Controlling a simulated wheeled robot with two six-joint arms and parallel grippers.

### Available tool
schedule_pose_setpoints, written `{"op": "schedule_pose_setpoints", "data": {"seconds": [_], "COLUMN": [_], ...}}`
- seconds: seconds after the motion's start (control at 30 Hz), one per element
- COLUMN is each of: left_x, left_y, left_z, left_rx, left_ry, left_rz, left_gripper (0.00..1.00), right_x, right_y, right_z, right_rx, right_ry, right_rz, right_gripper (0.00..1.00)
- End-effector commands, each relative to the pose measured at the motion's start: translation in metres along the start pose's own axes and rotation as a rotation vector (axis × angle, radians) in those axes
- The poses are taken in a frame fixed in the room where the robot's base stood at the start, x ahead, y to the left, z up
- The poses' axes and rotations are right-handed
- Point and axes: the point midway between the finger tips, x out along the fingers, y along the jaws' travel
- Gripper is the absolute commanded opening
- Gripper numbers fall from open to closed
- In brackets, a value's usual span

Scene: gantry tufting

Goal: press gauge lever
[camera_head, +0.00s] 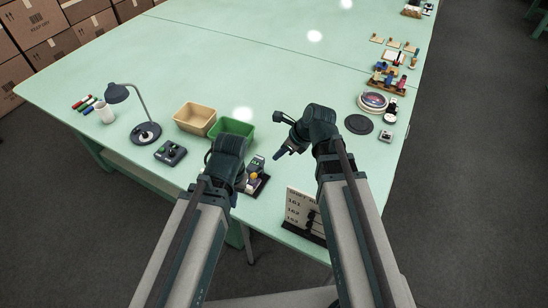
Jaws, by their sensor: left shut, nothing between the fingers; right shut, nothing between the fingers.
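A small device on a dark base (264,186), with a green and dark upper part and a yellow round piece, stands near the table's front edge. It may be the gauge; I cannot make out its lever. My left gripper (236,197) is shut, just left of this device, and its own arm hides part of it. My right gripper (279,155) is shut and empty, pointing left over the table, up and to the right of the device. A white board with printed numbers (297,208) stands at the front edge, partly hidden by my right arm.
A green bin (232,126) and a tan bin (195,118) stand behind my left arm. A control box (170,153) and a desk lamp (146,133) are to the left. A dark disc (359,124) lies to the right. The table's far middle is clear.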

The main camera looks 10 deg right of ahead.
Motion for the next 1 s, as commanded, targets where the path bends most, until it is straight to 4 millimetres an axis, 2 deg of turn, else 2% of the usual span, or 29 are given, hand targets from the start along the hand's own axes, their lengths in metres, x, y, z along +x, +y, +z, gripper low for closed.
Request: {"op": "schedule_pose_setpoints", "data": {"seconds": [0.03,0.1,0.37,0.8,1.0], "left_x": [0.003,0.007,0.014,0.015,0.028], "left_y": [0.0,0.001,0.001,0.001,0.003], "left_z": [0.0,0.0,-0.001,-0.001,-0.002], "left_rx": [0.0,0.0,0.0,0.0,0.0], "left_ry": [0.0,0.0,0.0,0.0,0.0], "left_rz": [0.0,0.0,0.0,0.0,0.0], "left_gripper": [0.0,0.0,0.0,0.0,0.0], "right_x": [0.005,0.008,0.002,-0.004,0.011], "right_y": [-0.012,-0.022,-0.045,-0.045,-0.04], "right_z": [0.003,0.004,0.006,0.005,0.004], "right_rx": [0.025,0.064,0.171,0.188,0.187], "right_ry": [0.004,0.011,0.025,0.028,0.028], "right_rz": [0.035,0.107,0.343,0.397,0.397], "right_gripper": [0.0,0.0,0.0,0.0,0.0]}}
